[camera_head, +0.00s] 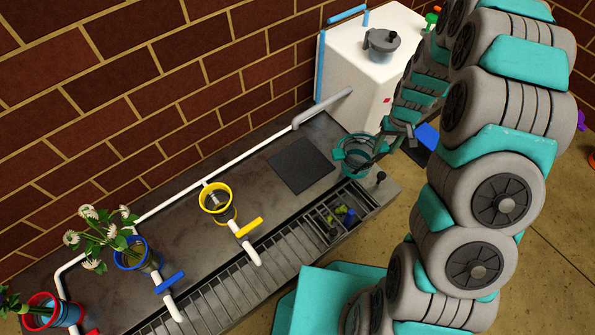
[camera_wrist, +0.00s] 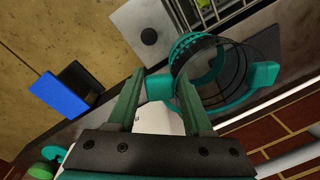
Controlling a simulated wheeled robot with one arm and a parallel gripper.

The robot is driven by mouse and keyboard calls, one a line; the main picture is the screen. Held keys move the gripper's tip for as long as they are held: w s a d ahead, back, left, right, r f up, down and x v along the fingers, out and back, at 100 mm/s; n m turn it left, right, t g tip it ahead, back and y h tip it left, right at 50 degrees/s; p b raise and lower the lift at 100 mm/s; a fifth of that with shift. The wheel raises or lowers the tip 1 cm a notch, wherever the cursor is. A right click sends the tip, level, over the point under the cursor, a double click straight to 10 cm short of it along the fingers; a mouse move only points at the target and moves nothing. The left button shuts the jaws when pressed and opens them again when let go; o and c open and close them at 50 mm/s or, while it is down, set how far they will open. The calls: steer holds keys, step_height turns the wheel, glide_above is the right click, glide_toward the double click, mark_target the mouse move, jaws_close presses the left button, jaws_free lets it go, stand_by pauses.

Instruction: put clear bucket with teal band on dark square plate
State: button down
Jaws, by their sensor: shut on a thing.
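The clear bucket with teal band (camera_head: 352,160) is just right of the dark square plate, by the right end of the grey bench. In the wrist view the bucket (camera_wrist: 212,70) shows its open rim, teal bands and teal side grips. My gripper (camera_head: 378,150) is at the bucket's right side; in the wrist view its fingers (camera_wrist: 158,88) are shut on a teal grip of the bucket. I cannot tell whether the bucket touches the bench. The dark square plate (camera_head: 300,165) lies flat and bare on the bench.
A yellow-rimmed pot (camera_head: 215,197), a blue pot with white flowers (camera_head: 137,253) and a red pot (camera_head: 42,311) stand along a white pipe to the left. A white cabinet (camera_head: 360,75) with a grey lidded pot stands behind. A slotted tray (camera_head: 345,212) borders the front.

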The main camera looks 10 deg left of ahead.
steer(key=shift+a+f+n+b, duration=0.15)
steer(key=shift+f+b, duration=0.1)
steer(key=shift+f, duration=0.3)
steer(key=shift+a+f+n+b, duration=0.15)
steer(key=shift+f+b, duration=0.1)
steer(key=shift+f, duration=0.25)
steer(key=a+f+b, duration=0.1)
steer(key=a, duration=1.6)
steer(key=shift+w+a+f, duration=0.15)
steer(key=shift+w+a, duration=0.15)
steer(key=shift+w, duration=0.05)
steer(key=shift+f, duration=0.1)
steer(key=shift+c, duration=1.5)
jaws_free()
